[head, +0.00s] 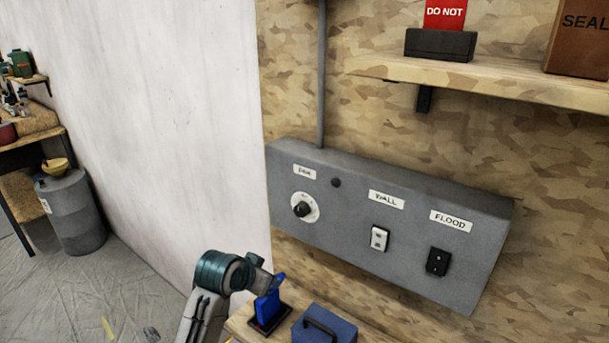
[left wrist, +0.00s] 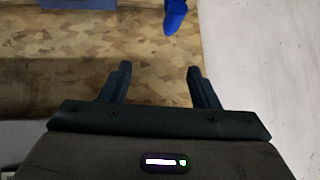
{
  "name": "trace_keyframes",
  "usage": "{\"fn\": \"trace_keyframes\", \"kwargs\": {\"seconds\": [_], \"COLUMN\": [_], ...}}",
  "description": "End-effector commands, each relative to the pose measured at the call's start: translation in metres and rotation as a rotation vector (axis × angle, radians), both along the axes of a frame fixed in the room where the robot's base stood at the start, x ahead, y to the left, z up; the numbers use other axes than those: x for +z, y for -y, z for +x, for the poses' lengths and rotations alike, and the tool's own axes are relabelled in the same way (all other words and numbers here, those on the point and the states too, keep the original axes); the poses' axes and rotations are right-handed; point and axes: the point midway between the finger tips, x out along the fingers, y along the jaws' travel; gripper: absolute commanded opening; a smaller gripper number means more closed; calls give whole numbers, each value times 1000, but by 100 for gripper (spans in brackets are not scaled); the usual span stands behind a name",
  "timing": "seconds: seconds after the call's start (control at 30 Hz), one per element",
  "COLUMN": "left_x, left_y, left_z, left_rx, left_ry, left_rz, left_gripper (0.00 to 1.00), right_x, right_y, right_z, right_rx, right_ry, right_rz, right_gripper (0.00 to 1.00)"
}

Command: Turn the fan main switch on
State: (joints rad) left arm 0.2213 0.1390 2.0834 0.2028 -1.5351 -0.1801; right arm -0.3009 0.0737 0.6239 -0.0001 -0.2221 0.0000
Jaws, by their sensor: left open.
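A grey control box (head: 355,245) is mounted on the wood-board wall. At its left end, under a label that appears to read FAN, is a round white dial with a dark knob (head: 302,209). A small dark round spot (head: 336,182) sits to the right of that label. My left gripper (head: 263,281) is below and left of the knob, clear of the box. In the left wrist view its two fingers (left wrist: 160,70) are apart with nothing between them. That view does not show the knob. My right gripper is not in view.
The box also carries a white WALL switch (head: 379,238) and a black FLOOD switch (head: 438,262). Below are a blue item in a dark stand (head: 268,310), close to my left gripper, and a blue case (head: 325,326). A wooden shelf (head: 480,80) juts out above.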

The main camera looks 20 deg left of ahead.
Motion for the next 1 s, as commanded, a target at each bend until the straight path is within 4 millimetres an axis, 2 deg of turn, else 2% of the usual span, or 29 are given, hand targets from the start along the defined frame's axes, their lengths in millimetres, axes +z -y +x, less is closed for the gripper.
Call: {"fn": "trace_keyframes", "kwargs": {"seconds": [0.03, 0.1, 0.17, 0.3, 0.37, 0.53, 0.67, 0.7, 0.77, 0.9, 1.0], "left_x": [23, 54, 84, 162, 197, 301, 386, 412, 452, 542, 595], "left_y": [1, 3, 4, 8, 10, 15, 19, 20, 22, 26, 28], "left_z": [13, 29, 42, 68, 76, 86, 82, 78, 70, 41, 16], "left_rx": [-14, -35, -56, -107, -130, -195, -247, -263, -287, -339, -372], "left_ry": [34, 77, 117, 218, 262, 390, 496, 529, 579, 696, 769], "left_rz": [2, 5, 8, 22, 29, 62, 96, 108, 128, 181, 221], "left_gripper": [55, 55, 55, 55, 55, 55, 55, 55, 55, 55, 55], "right_x": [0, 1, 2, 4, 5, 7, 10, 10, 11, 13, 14], "right_y": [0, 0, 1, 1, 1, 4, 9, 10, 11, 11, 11], "right_z": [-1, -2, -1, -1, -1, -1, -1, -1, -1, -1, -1], "right_rx": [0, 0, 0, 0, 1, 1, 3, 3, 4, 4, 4], "right_ry": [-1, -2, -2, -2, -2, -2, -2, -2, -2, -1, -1], "right_rz": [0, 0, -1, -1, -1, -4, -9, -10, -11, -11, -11], "right_gripper": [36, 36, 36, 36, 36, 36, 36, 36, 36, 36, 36]}}
